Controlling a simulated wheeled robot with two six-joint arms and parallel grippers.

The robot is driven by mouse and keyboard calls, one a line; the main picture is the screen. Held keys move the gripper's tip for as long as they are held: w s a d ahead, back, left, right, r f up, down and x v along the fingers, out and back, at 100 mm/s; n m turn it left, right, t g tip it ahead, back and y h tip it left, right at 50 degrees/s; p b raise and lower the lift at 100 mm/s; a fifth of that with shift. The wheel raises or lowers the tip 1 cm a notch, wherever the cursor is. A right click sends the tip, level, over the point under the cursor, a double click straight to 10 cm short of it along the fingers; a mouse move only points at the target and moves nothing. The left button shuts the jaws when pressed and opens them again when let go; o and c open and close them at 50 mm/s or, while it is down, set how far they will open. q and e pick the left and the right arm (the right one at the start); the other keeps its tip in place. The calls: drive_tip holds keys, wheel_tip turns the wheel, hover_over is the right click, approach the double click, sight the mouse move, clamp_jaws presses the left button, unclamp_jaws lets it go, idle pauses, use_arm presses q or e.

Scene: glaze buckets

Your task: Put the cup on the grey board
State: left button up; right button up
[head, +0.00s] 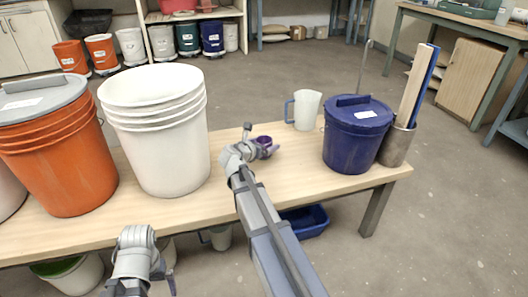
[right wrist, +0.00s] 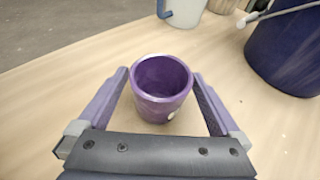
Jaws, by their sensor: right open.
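The purple cup (head: 265,148) stands upright on the wooden table, left of the white jug. In the right wrist view the cup (right wrist: 161,105) sits between the two fingers of my right gripper (right wrist: 160,76). The gripper is open, with one finger on each side of the cup and small gaps visible. In the head view my right gripper (head: 257,144) is at the cup and partly hides it. My left arm's end (head: 138,258) shows low at the left, in front of the table edge; its fingers are not clear. I cannot make out a grey board in either view.
A white bucket (head: 160,140) and an orange bucket (head: 60,160) stand on the table's left. A white jug (head: 306,112), a lidded blue bucket (head: 352,145) and a metal holder with slats (head: 397,145) stand at the right. Bare table (head: 300,160) lies right of the cup.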

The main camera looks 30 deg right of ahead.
drive_tip(key=c, duration=1.5)
drive_tip(key=shift+o, duration=0.2)
drive_tip(key=shift+r, duration=0.15)
wheel_tip(320, 180, up, 10)
drive_tip(key=p, duration=1)
